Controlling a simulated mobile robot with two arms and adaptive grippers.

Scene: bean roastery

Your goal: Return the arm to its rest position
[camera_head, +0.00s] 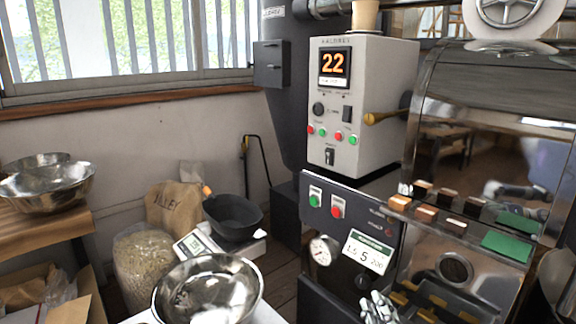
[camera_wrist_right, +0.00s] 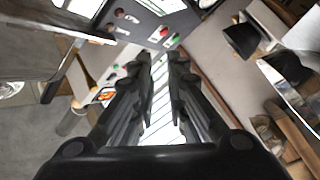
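My right gripper (camera_head: 378,306) shows at the bottom edge of the head view, in front of the lower roaster panel. In the right wrist view its two dark fingers (camera_wrist_right: 162,62) stand apart with a narrow gap. Nothing is held between them, and background shows through the gap. My left gripper is not in either view. My right arm behind the gripper is mostly out of the head view.
The roaster's control box (camera_head: 362,105) stands ahead. A steel bowl (camera_head: 208,290), a black pan (camera_head: 233,217) and a bean sack (camera_head: 145,268) are left of the gripper. More steel bowls (camera_head: 48,185) sit on a wooden table (camera_head: 40,232).

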